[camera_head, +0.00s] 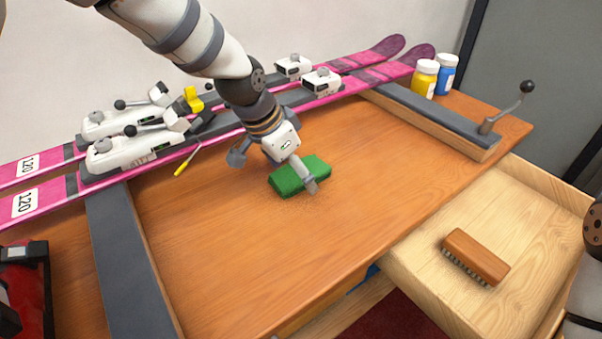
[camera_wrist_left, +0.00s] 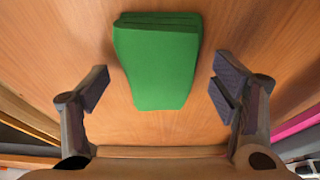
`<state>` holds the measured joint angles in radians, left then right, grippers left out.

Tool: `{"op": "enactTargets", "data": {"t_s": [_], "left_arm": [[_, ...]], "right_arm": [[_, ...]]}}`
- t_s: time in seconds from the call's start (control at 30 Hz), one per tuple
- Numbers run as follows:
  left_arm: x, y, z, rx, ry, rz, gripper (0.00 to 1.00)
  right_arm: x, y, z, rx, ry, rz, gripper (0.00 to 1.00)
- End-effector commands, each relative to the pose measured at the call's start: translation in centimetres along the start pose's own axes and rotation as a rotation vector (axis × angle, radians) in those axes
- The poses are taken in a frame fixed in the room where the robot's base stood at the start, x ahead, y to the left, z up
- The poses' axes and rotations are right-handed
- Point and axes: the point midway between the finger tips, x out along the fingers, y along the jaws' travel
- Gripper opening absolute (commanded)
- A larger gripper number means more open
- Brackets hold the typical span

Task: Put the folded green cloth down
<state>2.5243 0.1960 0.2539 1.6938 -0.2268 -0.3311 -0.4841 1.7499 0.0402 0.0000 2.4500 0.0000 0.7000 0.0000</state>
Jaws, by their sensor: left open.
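The folded green cloth (camera_head: 288,180) lies on the wooden bench top in the middle of the head view. In the left wrist view the cloth (camera_wrist_left: 158,62) shows as a thick folded block resting on the wood, between and ahead of the fingers. My left gripper (camera_head: 275,170) is over the cloth with its fingers apart. In the left wrist view the left gripper (camera_wrist_left: 158,92) is open, with clear gaps between each finger and the cloth. One finger hides part of the cloth in the head view.
Pink skis (camera_head: 52,194) with bindings lie along the back of the bench. A yellow-handled tool (camera_head: 184,165) lies before them. Yellow (camera_head: 424,78) and blue (camera_head: 445,75) bottles stand at back right. A brush (camera_head: 476,257) lies in the open drawer (camera_head: 425,262). The bench front is clear.

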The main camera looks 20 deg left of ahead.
Motion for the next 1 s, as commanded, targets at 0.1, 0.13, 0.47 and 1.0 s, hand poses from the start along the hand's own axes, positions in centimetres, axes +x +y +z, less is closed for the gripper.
{"op": "enactTargets", "data": {"t_s": [0.1,0.13,0.47,1.0], "left_arm": [[0.0,0.0,-0.1,0.0,0.004,-0.002,0.8],[-0.1,0.0,-0.2,0.001,0.004,-0.002,0.8],[-0.1,0.0,-0.1,0.0,0.003,-0.002,0.33],[-5.9,1.4,-1.6,0.006,0.012,-0.01,0.29]], "right_arm": [[0.0,0.0,0.0,0.0,0.001,0.0,0.4],[0.0,0.0,0.0,0.0,0.001,0.0,0.4],[-0.1,0.0,0.0,0.0,0.002,0.0,0.4],[-1.6,-0.1,-1.0,-0.001,0.05,-0.002,0.4]]}}
